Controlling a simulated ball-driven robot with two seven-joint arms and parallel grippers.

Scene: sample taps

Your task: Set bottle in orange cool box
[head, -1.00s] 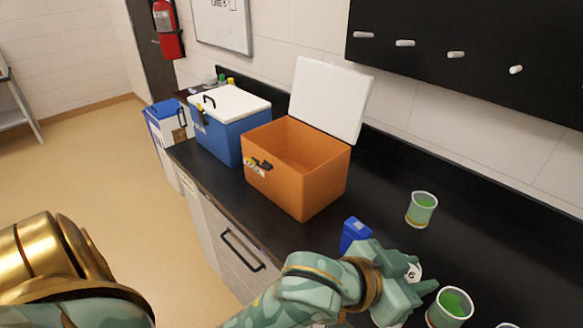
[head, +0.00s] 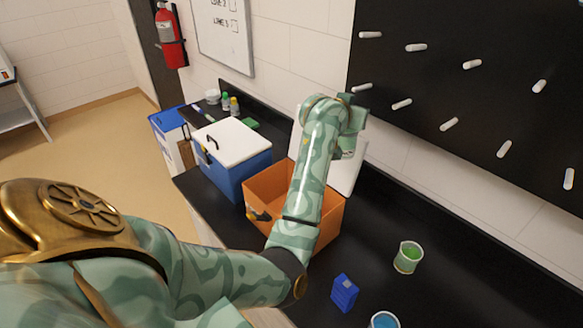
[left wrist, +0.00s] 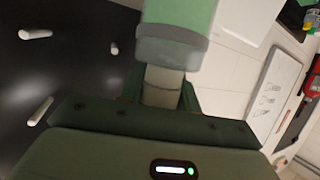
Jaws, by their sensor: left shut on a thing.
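The orange cool box (head: 262,192) stands open on the black counter, its white lid (head: 345,175) raised behind it. My left arm crosses in front of the box and hides much of its opening. My left gripper (head: 348,146) is high above the back of the box, near the raised lid. In the left wrist view it is shut on the pale neck of a bottle (left wrist: 178,25) with a green body and a grey band. In the head view the bottle is mostly hidden by the wrist. My right gripper is not in view.
A closed blue cool box (head: 232,170) with a white lid stands left of the orange one. A blue container (head: 344,293), a green-filled cup (head: 408,257) and a blue-filled cup (head: 383,320) stand on the counter. A black pegboard (head: 470,100) hangs on the right.

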